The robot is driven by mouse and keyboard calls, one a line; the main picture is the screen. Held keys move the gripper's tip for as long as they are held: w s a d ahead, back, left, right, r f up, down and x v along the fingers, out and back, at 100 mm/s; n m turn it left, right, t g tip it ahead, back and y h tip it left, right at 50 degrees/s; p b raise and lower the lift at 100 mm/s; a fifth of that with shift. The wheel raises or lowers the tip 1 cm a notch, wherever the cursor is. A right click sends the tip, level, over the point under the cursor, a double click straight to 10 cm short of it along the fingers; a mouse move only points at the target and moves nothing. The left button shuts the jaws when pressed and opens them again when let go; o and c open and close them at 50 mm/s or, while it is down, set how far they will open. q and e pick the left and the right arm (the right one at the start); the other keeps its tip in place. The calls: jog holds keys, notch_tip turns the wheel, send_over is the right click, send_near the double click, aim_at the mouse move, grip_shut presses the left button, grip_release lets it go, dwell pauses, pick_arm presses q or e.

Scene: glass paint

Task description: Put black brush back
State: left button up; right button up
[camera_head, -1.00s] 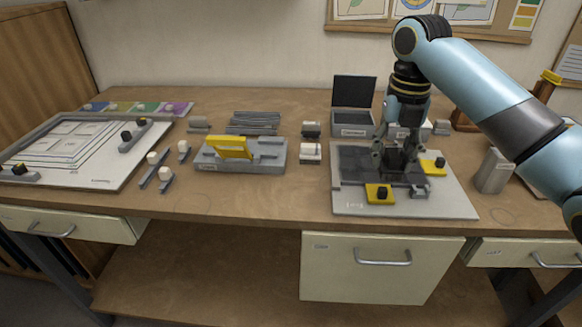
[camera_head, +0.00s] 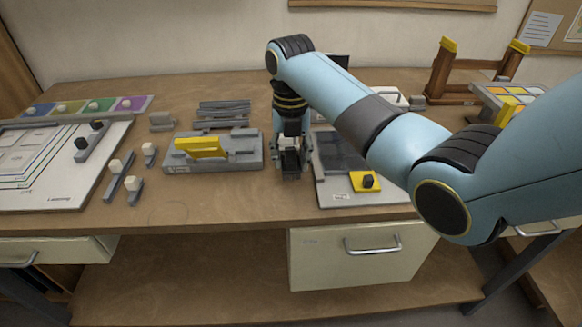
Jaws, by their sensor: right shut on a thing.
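My right gripper (camera_head: 291,172) points down just right of the grey tray and left of the panel board. It is shut on a small dark thing, most likely the black brush, which is largely hidden between the fingers. A white-topped block (camera_head: 291,143) shows between or behind the fingers; I cannot tell whether the held thing touches it. My left gripper is not in view.
The grey tray (camera_head: 245,158) with a yellow piece (camera_head: 200,147) is close on the left. The panel board (camera_head: 335,197) with a yellow block (camera_head: 366,181) lies to the right, partly behind my arm. Black-topped and white-topped pieces stand farther left. A wooden rack (camera_head: 452,85) is at the back right.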

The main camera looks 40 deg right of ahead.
aim_at(291, 168)
notch_tip(291, 168, down, 4)
jog(key=shift+r, duration=0.2)
jog(key=shift+s+f, duration=0.1)
jog(key=shift+f, duration=0.05)
jog(key=o, duration=1.1)
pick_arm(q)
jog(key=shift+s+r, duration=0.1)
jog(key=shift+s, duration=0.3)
pick_arm(e)
jog(key=shift+r, duration=0.3)
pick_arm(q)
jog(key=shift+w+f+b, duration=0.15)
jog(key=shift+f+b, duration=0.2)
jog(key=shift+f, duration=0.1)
pick_arm(e)
notch_tip(291, 168, up, 12)
jog(key=shift+f, duration=0.2)
